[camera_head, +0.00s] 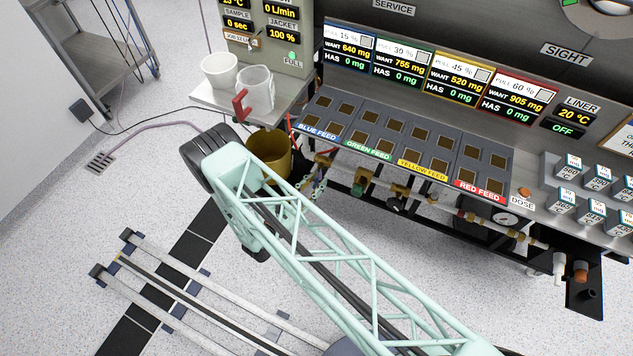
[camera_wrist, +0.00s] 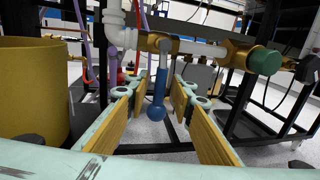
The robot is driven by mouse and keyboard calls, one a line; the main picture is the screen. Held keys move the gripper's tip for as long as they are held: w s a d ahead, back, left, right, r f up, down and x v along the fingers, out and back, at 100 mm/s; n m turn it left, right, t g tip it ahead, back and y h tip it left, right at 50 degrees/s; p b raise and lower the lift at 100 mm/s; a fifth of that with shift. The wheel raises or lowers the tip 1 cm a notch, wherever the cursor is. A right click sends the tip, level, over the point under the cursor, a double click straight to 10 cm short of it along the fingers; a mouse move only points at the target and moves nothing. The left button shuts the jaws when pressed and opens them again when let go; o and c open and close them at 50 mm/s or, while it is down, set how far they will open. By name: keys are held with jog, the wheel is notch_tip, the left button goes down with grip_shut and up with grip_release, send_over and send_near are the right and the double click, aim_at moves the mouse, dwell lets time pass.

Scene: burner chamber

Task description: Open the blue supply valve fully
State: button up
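The blue valve handle (camera_wrist: 157,92) hangs straight down from a brass and white pipe (camera_wrist: 165,43) in the wrist view, with a round blue knob at its lower end. My gripper (camera_wrist: 160,98) is open, with one tan-padded finger to the left of the handle and one to the right. Clear gaps show between the handle and both pads. I cannot tell whether the handle is between the fingertips or just beyond them. In the camera_head view my arm hides most of the gripper, and the valve under the BLUE FEED label (camera_head: 318,128) is too small to make out.
A brass-coloured bucket (camera_wrist: 32,95) stands close on the left in the wrist view. A green valve knob (camera_wrist: 266,61) is on the pipe to the right. Black frame legs and hoses lie behind. White cups (camera_head: 220,70) and a red handle (camera_head: 240,103) are on the side shelf.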

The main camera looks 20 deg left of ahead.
jog(key=shift+c, duration=0.2)
grip_shut()
